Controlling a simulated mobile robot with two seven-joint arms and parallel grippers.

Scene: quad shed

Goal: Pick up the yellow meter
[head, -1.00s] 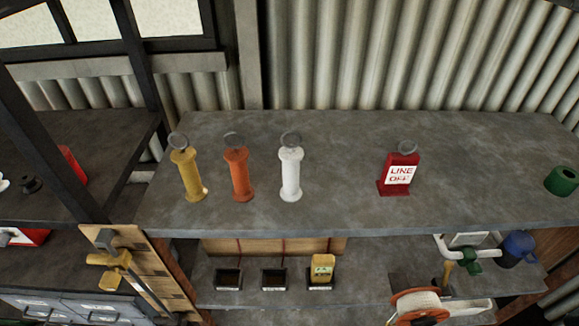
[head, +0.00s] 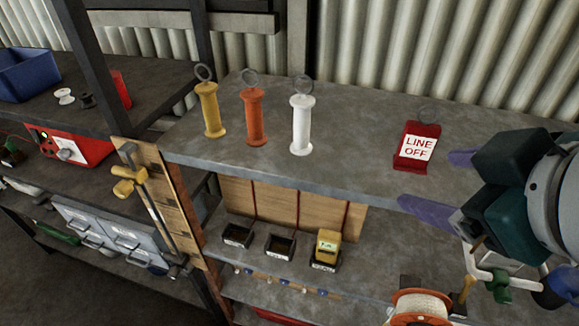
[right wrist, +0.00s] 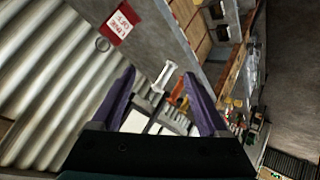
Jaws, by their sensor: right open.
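The yellow meter (head: 327,245) stands upright in a small black holder (head: 324,266) on the lower shelf, at the right end of a row with two empty-looking black holders. My right gripper (head: 432,180) is open with purple fingers, at the front edge of the upper shelf, to the right of and higher than the meter. Nothing is between its fingers. It also shows in the right wrist view (right wrist: 160,75), where I cannot make out the meter for sure. My left gripper is out of view.
On the upper shelf (head: 350,150) stand yellow, orange (head: 254,118) and white (head: 302,125) ringed cylinders and a red "LINE OFF" tag (head: 416,148). An orange cord reel (head: 420,308) is low, right of the meter. A wooden post (head: 160,205) stands left.

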